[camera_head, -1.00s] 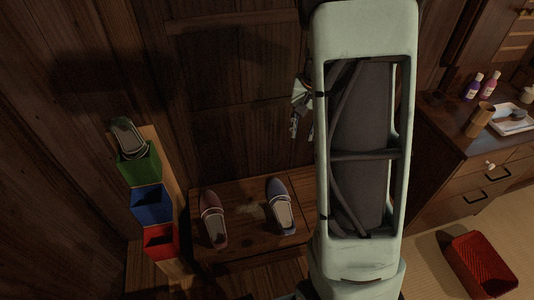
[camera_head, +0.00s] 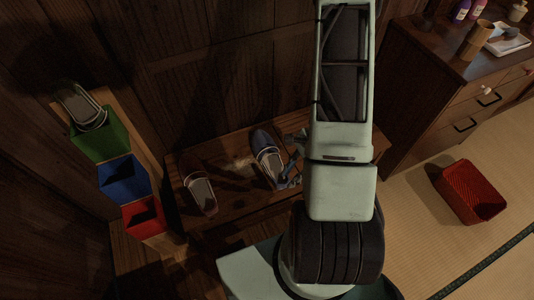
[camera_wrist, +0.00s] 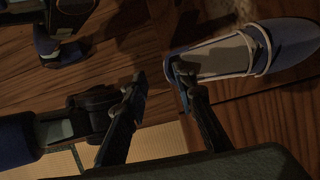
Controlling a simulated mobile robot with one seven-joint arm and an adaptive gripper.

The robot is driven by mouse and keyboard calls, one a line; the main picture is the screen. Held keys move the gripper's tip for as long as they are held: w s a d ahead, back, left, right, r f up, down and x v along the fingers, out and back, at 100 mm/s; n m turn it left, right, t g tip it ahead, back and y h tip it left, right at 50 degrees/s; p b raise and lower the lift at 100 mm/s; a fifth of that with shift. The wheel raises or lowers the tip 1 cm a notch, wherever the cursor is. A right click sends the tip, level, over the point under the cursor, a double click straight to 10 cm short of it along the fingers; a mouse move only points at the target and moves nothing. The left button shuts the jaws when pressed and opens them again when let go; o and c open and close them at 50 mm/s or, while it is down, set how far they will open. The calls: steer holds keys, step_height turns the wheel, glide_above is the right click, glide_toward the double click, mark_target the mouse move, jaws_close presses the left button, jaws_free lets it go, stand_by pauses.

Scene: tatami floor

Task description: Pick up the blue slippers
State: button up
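A blue slipper (camera_head: 268,153) with a pale insole lies on the low wooden step (camera_head: 238,204). It also shows in the wrist view (camera_wrist: 226,54), its heel toward my gripper. A reddish slipper (camera_head: 200,191) lies to its left on the step. My gripper (camera_wrist: 162,80) is open, its two fingers apart. One fingertip overlaps the heel end of the blue slipper in the wrist view; I cannot tell if it touches. In the head view my gripper (camera_head: 293,160) is just right of the blue slipper, partly hidden by my arm.
Green (camera_head: 99,139), blue (camera_head: 122,177) and red (camera_head: 143,218) boxes stand at the left, with grey footwear (camera_head: 82,106) on the green one. A wooden cabinet (camera_head: 440,95) and a red basket (camera_head: 470,191) are at the right. The wooden wall is behind.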

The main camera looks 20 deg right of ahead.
mark_target(284, 185)
steer(key=f, duration=0.1)
steer(key=f+b, duration=0.1)
steer(key=f, duration=0.2)
steer(key=shift+w+a+f+b, duration=0.25)
steer(key=shift+a+b, duration=0.1)
steer(key=shift+b, duration=0.05)
steer(key=shift+a+f, duration=0.25)
steer(key=shift+f, duration=0.2)
steer(key=shift+c, duration=0.5)
jaws_close()
